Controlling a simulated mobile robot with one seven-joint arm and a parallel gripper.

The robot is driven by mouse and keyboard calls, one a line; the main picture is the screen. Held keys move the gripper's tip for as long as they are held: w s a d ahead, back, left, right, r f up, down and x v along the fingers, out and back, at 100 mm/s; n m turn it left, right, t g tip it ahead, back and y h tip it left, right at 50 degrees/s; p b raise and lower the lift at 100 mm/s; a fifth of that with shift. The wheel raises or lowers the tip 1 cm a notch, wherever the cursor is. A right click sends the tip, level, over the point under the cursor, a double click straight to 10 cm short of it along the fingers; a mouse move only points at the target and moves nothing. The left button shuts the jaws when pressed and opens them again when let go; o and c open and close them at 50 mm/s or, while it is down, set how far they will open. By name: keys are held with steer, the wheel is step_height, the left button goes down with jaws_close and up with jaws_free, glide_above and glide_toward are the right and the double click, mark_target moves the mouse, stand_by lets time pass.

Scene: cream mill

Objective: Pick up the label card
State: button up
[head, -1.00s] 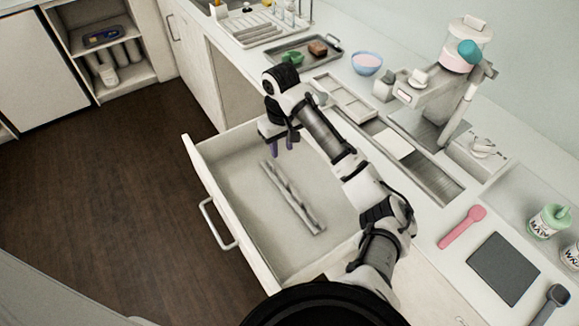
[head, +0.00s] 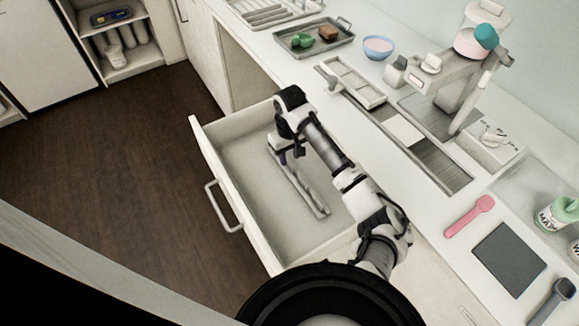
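No object can be surely identified as the label card. A plain white square piece (head: 404,131) lies flat across the metal strip in the counter; I cannot tell whether it is the card. My gripper (head: 290,156) points down inside the open drawer (head: 235,195), over the far end of the long grey divider (head: 305,188). Its two fingers look apart, with nothing visible between them. My arm and wrist hide part of the drawer's right side and whatever lies there.
The counter holds a grey tray (head: 337,44) with green and brown items, a bowl (head: 378,47), a white compartment tray (head: 352,84), a mill machine (head: 455,75), a pink scoop (head: 470,216) and a dark slab (head: 509,259). The floor left of the drawer is clear.

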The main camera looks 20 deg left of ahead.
step_height(320, 180, down, 3)
steer(key=shift+f+b, duration=0.1)
steer(key=shift+b, duration=0.9)
steer(key=shift+c, duration=0.3)
jaws_close()
steer(key=shift+r, duration=0.25)
